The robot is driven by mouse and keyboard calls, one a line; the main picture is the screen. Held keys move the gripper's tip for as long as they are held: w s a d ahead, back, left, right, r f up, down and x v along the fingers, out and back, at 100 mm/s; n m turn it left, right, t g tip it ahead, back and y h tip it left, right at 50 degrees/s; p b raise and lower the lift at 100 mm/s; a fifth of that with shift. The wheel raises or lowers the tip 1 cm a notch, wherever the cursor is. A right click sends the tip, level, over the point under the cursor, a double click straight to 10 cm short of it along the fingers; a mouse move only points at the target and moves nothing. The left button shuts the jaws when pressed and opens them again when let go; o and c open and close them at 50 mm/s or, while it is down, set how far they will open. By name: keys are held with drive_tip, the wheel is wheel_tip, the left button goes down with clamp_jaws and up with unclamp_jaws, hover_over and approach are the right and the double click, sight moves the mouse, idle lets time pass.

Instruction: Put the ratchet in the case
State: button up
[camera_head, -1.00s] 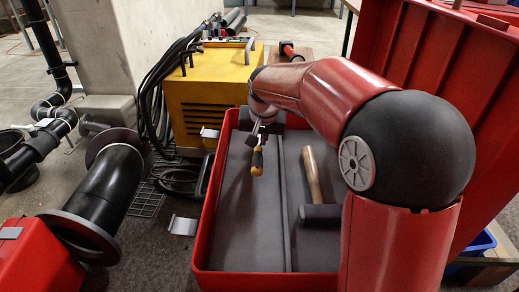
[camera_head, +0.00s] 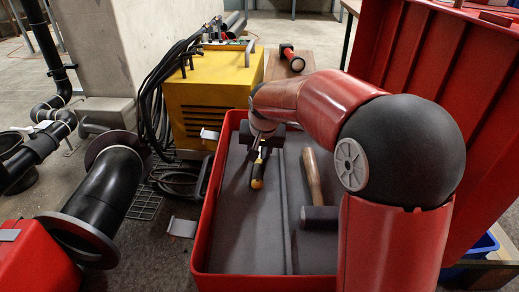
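The ratchet (camera_head: 257,171), with a yellow and black handle, is inside the red case (camera_head: 207,222), over the left compartment of its grey lining. My gripper (camera_head: 260,143) points down into the far part of that compartment, at the ratchet's upper end. The fingertips are small and dark here and partly merge with the tool. I cannot tell whether they still grip it, or whether the ratchet touches the case floor. The case is open, with its red lid (camera_head: 440,90) raised at the right.
A hammer (camera_head: 313,177) with a wooden handle lies in the right compartment, partly behind my arm. A yellow machine (camera_head: 210,105) with black cables stands behind the case. A black flanged pipe (camera_head: 105,195) is at the left.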

drive_tip(key=a+p+v, duration=0.1)
drive_tip(key=p+v, duration=0.1)
drive_tip(key=v, duration=1)
drive_tip(key=shift+n+t+h, duration=0.3)
drive_tip(key=shift+n+t, duration=0.2)
drive_tip(key=shift+n, duration=0.3)
drive_tip(key=s+d+f, duration=0.1)
drive_tip(key=s+d, duration=0.2)
drive_tip(key=s, duration=0.5)
drive_tip(key=s+d+f, duration=0.2)
drive_tip(key=s+d, duration=0.1)
drive_tip(key=s, duration=0.5)
drive_tip(key=s+d+f, duration=0.1)
drive_tip(key=s+d, duration=0.3)
drive_tip(key=s, duration=0.5)
drive_tip(key=shift+f, duration=0.25)
drive_tip(key=shift+s+d+f, duration=0.1)
drive_tip(key=shift+s+f, duration=0.15)
drive_tip(key=shift+s, duration=0.1)
wheel_tip(320, 180, up, 9)
drive_tip(key=p, duration=0.9)
